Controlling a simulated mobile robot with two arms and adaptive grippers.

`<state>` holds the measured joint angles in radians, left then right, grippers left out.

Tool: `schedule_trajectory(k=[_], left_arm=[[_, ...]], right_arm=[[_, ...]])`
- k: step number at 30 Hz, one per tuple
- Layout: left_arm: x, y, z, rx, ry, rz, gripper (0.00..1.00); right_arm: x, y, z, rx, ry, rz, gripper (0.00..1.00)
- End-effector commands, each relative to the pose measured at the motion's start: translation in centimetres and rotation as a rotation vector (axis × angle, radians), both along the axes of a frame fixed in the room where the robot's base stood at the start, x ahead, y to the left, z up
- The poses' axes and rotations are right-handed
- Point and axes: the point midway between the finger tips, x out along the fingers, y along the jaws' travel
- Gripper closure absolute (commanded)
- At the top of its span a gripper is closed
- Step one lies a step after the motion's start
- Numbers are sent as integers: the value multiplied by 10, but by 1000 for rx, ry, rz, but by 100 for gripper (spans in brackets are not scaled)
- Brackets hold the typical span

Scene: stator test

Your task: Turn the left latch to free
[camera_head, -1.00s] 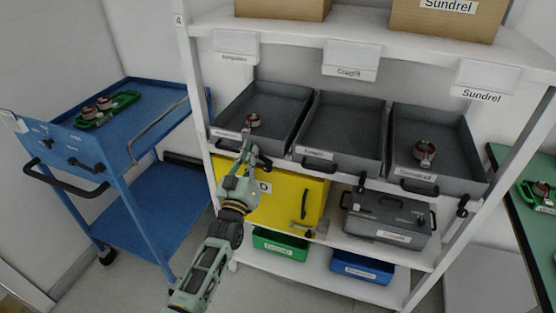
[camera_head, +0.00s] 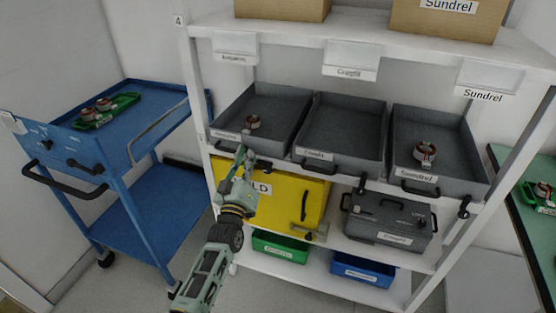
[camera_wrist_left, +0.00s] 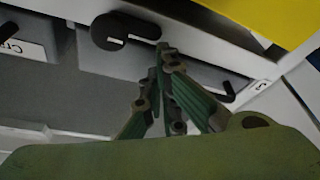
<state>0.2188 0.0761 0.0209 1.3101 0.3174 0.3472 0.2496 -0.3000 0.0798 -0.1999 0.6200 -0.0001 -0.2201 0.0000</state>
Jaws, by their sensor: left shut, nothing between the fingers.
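The left latch (camera_head: 264,165) is a small black lever on the shelf edge under the left grey tray. It also shows in the left wrist view as a black knob with an arm (camera_wrist_left: 118,31) pointing right. My left gripper (camera_head: 241,151) is in front of the shelf edge, just left of the latch. Its green fingers are shut and empty. In the left wrist view the fingertips (camera_wrist_left: 163,50) are right by the end of the latch arm; I cannot tell whether they touch it. My right gripper is not in view.
Three grey trays stand on the shelf, including the left (camera_head: 222,135) and middle (camera_head: 314,154). Two more latches (camera_head: 361,184) (camera_head: 463,207) sit further right. A yellow box (camera_head: 285,200) lies below, close behind my gripper. A blue cart (camera_head: 150,228) stands left.

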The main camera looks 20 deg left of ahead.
Motion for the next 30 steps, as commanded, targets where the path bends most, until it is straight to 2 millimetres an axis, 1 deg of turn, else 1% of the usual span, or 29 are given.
schedule_trajectory(k=[6,10,14,21,25,30], left_arm=[[-1,0,0,1,0,0,100],[-11,-1,-5,1,2,0,100],[-33,-4,-11,0,3,1,100],[-81,-10,-27,-1,4,0,100],[-100,-13,-32,0,3,-1,100],[-112,-15,-35,0,0,0,100]], right_arm=[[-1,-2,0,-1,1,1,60],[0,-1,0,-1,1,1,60],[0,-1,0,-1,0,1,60],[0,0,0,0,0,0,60],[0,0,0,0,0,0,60],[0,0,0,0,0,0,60]])
